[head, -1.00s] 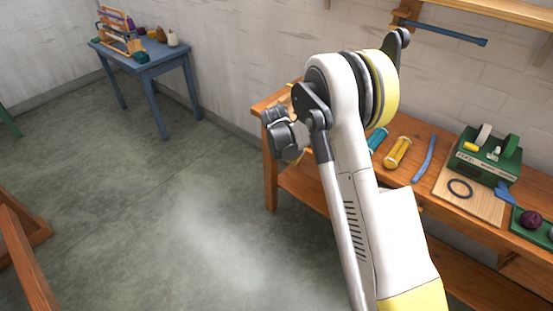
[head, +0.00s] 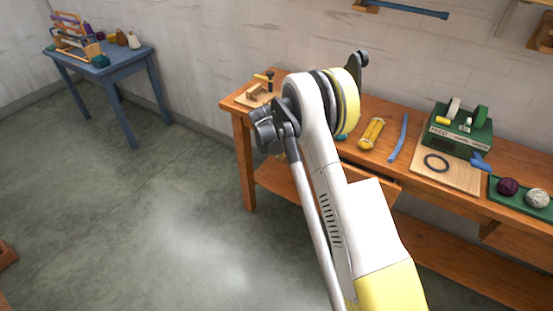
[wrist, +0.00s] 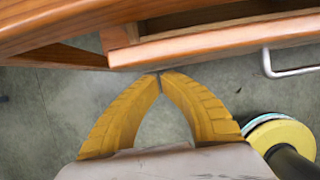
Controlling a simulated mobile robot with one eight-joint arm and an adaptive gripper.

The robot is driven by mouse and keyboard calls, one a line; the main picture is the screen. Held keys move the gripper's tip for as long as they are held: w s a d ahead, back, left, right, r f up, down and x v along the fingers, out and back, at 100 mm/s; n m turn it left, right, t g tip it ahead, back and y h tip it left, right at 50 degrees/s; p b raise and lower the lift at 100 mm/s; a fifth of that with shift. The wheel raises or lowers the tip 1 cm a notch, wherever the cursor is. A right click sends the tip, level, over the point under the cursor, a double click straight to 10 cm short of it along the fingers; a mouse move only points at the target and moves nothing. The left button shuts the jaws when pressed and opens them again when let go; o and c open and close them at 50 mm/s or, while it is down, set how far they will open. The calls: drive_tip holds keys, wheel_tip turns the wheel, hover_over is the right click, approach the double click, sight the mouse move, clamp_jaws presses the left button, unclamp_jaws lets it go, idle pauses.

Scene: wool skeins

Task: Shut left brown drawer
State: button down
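The left brown drawer (head: 388,181) shows beside my arm in the head view, under the workbench top, standing partly out. In the wrist view its wooden front (wrist: 220,41) runs across the upper right, with a metal bar handle (wrist: 290,72) at the right and a dark gap behind the front. My gripper (wrist: 160,74) has its two yellow fingers together at the tips, with nothing seen between them. The tips are just below the left end of the drawer front; I cannot tell whether they touch. My arm hides the gripper in the head view.
The wooden workbench (head: 240,113) carries a yellow skein (head: 371,133), a blue strip (head: 398,138), a green machine (head: 458,130) and a green tray (head: 515,203). A lower shelf (head: 440,235) runs beneath. A blue table (head: 100,62) stands far left. The floor between is clear.

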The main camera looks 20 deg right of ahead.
drive_tip(key=w+d, duration=0.1)
drive_tip(key=d, duration=0.1)
drive_tip(key=w+d, duration=0.2)
drive_tip(key=shift+w+d, duration=0.15)
drive_tip(key=shift+w, duration=0.1)
